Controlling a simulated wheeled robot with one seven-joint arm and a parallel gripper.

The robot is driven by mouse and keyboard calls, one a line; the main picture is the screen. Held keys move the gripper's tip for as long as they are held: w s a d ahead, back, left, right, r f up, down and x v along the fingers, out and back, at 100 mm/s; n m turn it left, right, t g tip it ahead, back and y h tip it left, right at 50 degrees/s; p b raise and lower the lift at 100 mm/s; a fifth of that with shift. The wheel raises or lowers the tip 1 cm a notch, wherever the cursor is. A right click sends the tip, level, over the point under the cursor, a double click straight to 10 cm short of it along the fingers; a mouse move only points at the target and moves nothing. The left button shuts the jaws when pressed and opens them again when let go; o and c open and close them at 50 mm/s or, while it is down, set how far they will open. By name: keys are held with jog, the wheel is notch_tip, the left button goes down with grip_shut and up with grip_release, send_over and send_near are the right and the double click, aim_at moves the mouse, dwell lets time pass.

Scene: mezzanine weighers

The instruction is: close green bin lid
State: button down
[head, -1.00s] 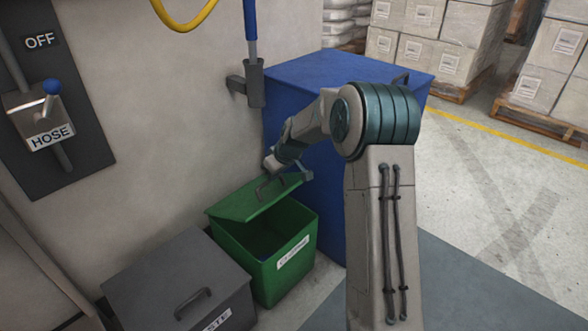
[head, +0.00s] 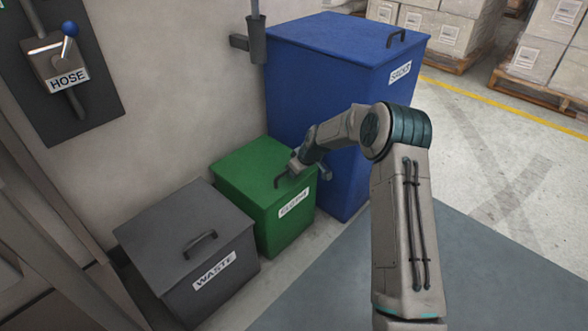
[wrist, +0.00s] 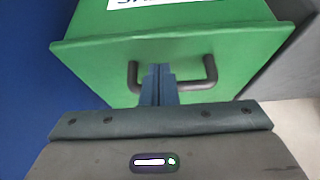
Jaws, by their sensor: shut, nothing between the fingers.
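The green bin (head: 288,222) stands against the wall between the grey bin and the blue bin. Its green lid (head: 248,163) lies flat across the top, down on the bin in the head view. In the wrist view the lid (wrist: 100,60) fills the middle, with its dark handle (wrist: 211,72) near the edge. My gripper (head: 292,168) is at the lid's front, by the handle. In the wrist view my gripper (wrist: 158,72) has its fingers together, within the handle's span, with nothing between them. Whether the fingertips touch the lid is hard to tell.
The grey WASTE bin (head: 190,245), lid shut, stands left of the green bin. The taller blue SACKS bin (head: 315,110) stands close behind, to the right. A hose lever panel (head: 70,75) is on the wall. Open floor (head: 480,190) lies to the right.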

jog(key=shift+a, duration=0.1)
dwell(0.3)
